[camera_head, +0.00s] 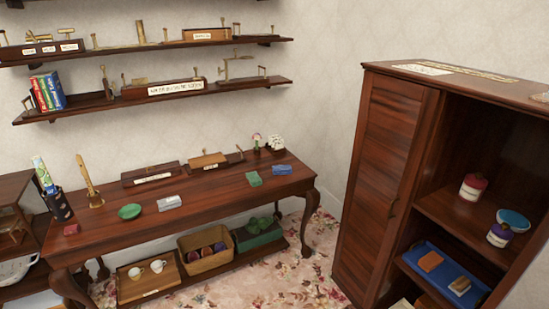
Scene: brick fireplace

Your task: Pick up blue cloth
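A small blue folded item (282,170), which looks like the blue cloth, lies flat near the right end of the dark wooden table (225,187). A teal-green folded item (253,179) lies just left of it, a little apart. A pale grey folded item (169,203) lies further left on the same table, beside a green dish (129,211). Neither of my grippers is in view.
A tall wooden cabinet (385,170) with an open shelf side stands at the right, holding jars and a blue tray (442,263). Wall shelves (150,104) hang above the table. A basket (206,262) sits below it. Floral carpet (285,275) between table and cabinet is clear.

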